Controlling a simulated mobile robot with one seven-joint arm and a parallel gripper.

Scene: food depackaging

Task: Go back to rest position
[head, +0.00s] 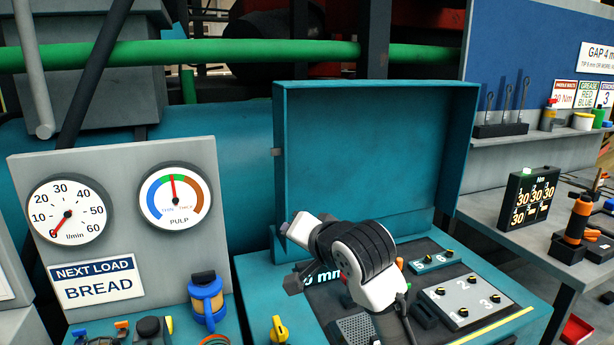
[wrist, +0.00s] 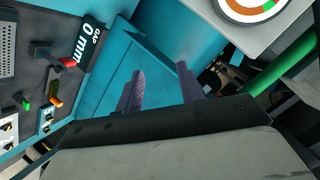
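My gripper (wrist: 160,88) shows in the wrist view with its two purplish fingers apart and nothing between them. Beyond the fingers is the teal surface of the cabinet. In the head view my arm, white with a dark ringed joint, stands over the teal control cabinet (head: 377,160) in front of its raised lid. The fingers cannot be made out clearly in the head view. The arm hides part of the display on the panel, where "0 mm" shows; the wrist view shows the display (wrist: 88,42) as "GAP 0 mm".
A gauge board (head: 120,230) with two dials and a "NEXT LOAD BREAD" sign (head: 97,283) stands at left. A blue-and-orange device (head: 208,300) sits below it. A green pipe (head: 230,53) crosses behind. A bench with a torque display (head: 531,197) and an orange-black tool (head: 578,222) is at right.

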